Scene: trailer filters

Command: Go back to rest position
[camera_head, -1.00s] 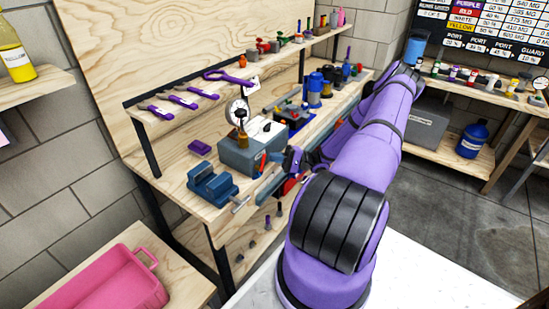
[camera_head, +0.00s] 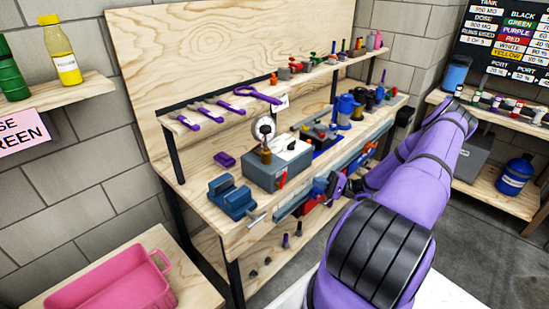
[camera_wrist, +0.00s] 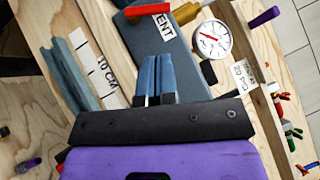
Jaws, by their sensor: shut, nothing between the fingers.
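My gripper (camera_wrist: 154,76) shows in the wrist view with its two blue fingers pressed together and nothing between them. In the head view my purple arm reaches from the lower right towards the workbench, and the gripper end (camera_head: 333,187) is small by the bench's front edge, to the right of the grey box (camera_head: 262,174).
The wooden workbench (camera_head: 205,187) carries the blue vise (camera_head: 232,197), gauge and several tools. A shelf (camera_head: 215,118) above it holds purple wrenches. A pink bin (camera_head: 160,300) stands at lower left. A side bench (camera_head: 500,188) is at right. Grey floor (camera_head: 465,255) shows at right.

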